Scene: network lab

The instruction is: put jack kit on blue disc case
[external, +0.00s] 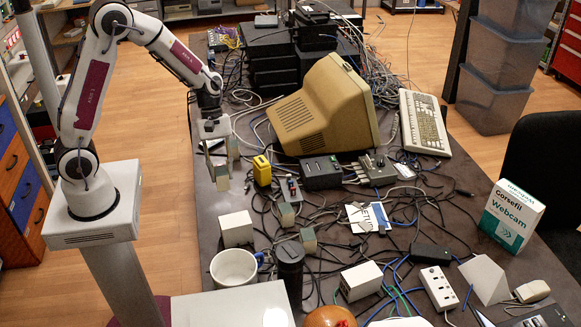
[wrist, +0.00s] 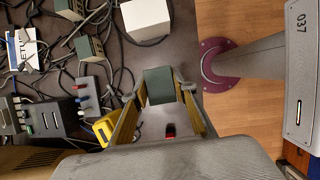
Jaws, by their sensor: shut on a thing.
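My gripper (external: 220,165) hangs over the left side of the table, fingers pointing down.
Two small green-grey boxes (external: 285,214) (external: 308,240), a white box (external: 236,229) and a yellow device (external: 262,171) stand near the gripper. A panel with coloured knobs (external: 290,188) and a beige monitor (external: 326,105) are farther right. Cables cover much of the table.

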